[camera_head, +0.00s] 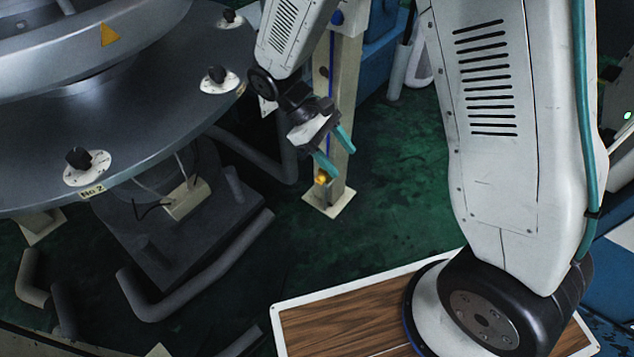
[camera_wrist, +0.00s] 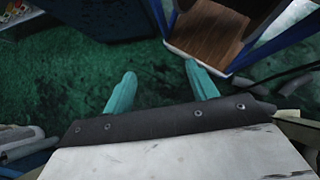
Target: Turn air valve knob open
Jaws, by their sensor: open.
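Black knobs on white round plates sit along the rim of a round metal table: one at the front left (camera_head: 80,158) above a "No 2" label, one further back (camera_head: 218,75), and one at the top (camera_head: 230,17). No knob is visibly marked as the air valve. My gripper (camera_head: 335,153) hangs right of the table, in front of a pale post (camera_head: 342,90), apart from the knobs. Its two teal fingers are spread and empty, also in the wrist view (camera_wrist: 161,86). A small yellow part (camera_head: 321,179) shows near the fingertips, low by the post. The wrist view shows no knob.
Dark pipes (camera_head: 205,270) run around the table's base. A wood-topped platform (camera_head: 330,325) lies at the bottom; a wooden surface (camera_wrist: 205,35) shows in the wrist view. Green floor (camera_head: 400,200) is clear right of the post. A blue object (camera_head: 375,40) stands behind it.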

